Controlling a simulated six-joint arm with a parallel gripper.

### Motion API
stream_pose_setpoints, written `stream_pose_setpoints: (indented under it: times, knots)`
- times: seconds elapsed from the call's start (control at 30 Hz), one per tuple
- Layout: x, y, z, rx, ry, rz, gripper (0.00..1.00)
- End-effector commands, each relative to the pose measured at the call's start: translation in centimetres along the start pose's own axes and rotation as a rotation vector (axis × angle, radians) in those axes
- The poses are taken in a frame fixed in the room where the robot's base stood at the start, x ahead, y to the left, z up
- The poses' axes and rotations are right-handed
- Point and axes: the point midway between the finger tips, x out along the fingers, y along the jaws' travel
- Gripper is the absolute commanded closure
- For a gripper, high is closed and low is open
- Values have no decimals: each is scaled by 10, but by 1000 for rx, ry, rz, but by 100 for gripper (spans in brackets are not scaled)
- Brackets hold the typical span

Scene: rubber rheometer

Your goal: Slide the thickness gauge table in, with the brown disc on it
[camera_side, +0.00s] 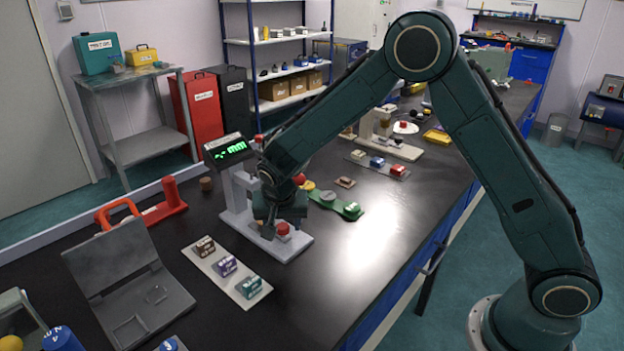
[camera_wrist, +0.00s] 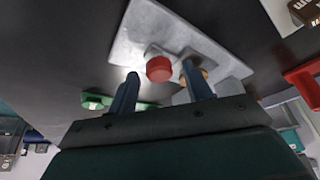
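The thickness gauge stands on the black bench in the side view, with a lit green display (camera_side: 229,149) and a pale grey base (camera_side: 297,244). A red knob (camera_side: 282,228) sits low on the gauge, just below my gripper (camera_side: 280,213). In the wrist view the knob (camera_wrist: 159,69) is seen between the two spread fingers of my gripper (camera_wrist: 160,72), over the grey base (camera_wrist: 135,40). I cannot tell whether they touch it. A tan-brown round piece (camera_wrist: 205,73), perhaps the brown disc on the gauge table, is partly hidden behind the right finger.
A pale tray (camera_side: 222,278) with brown, purple and teal blocks lies in front of the gauge. A green holder (camera_side: 333,205) is close on its right. A red stand (camera_side: 168,204) and an open grey case (camera_side: 135,285) are to the left. The bench is clear at front right.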

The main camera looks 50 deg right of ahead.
Motion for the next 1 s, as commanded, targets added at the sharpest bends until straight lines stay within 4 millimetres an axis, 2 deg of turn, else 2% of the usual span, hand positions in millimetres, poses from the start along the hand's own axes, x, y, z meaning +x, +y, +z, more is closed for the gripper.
stream_pose_setpoints:
  times: [0.03, 0.2, 0.27, 0.53, 0.83, 1.0]
  knots:
    - [0, 0, 0, 0, 0, 0, 58]
    - [0, 0, 0, 0, 0, 0, 91]
    - [0, 0, 0, 0, 0, 0, 100]
    - [2, -4, -4, 1, 0, 1, 100]
    - [9, -24, -22, 2, 1, -1, 100]
    - [10, -28, -25, 0, 2, -2, 100]
